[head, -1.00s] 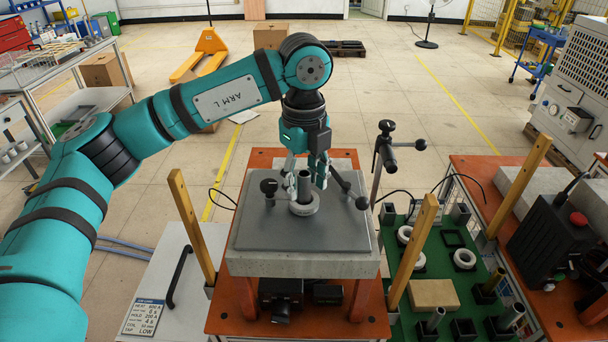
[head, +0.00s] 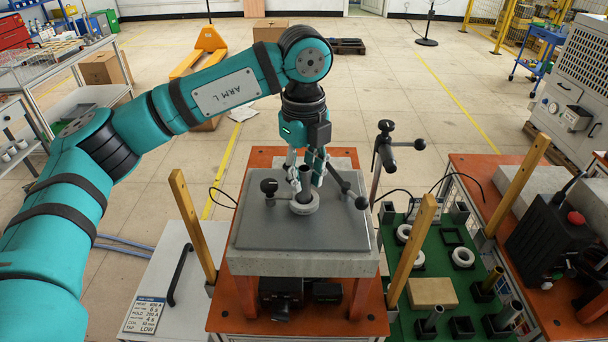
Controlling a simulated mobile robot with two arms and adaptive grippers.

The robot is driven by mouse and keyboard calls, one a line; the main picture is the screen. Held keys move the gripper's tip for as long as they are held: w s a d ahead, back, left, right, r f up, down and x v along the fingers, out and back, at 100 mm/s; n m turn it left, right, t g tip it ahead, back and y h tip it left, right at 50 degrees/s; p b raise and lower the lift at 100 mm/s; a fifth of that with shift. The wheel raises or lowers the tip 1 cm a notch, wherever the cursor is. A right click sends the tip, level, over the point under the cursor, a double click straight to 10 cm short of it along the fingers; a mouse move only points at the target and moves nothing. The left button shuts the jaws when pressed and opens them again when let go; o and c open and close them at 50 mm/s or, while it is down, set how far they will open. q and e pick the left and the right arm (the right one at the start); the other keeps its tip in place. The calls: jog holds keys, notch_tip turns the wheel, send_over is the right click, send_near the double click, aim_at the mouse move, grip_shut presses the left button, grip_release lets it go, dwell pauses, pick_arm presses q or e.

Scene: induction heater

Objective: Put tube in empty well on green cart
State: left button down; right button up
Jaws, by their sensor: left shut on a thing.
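A grey metal tube (head: 305,188) stands upright in a pale ring (head: 304,206) on the grey plate of the orange stand. My left gripper (head: 308,178) points down over it, its fingers on either side of the tube's upper part, shut on it. The fingers hide part of the tube. The green cart (head: 405,323) is at the right, with several black square wells. One well (head: 452,238) near its back looks empty, and another empty-looking well (head: 462,328) is near the front. My right gripper is not in view.
A post with a black handle (head: 386,150) stands right of the plate. Wooden posts (head: 411,255) rise between stand and green cart. Pale rings (head: 463,258) and a tan block (head: 432,293) occupy the cart.

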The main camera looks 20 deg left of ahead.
pick_arm(q)
notch_tip(320, 180, up, 8)
jog(key=p, duration=0.4)
dwell(0.9)
jog(key=shift+f, duration=0.1)
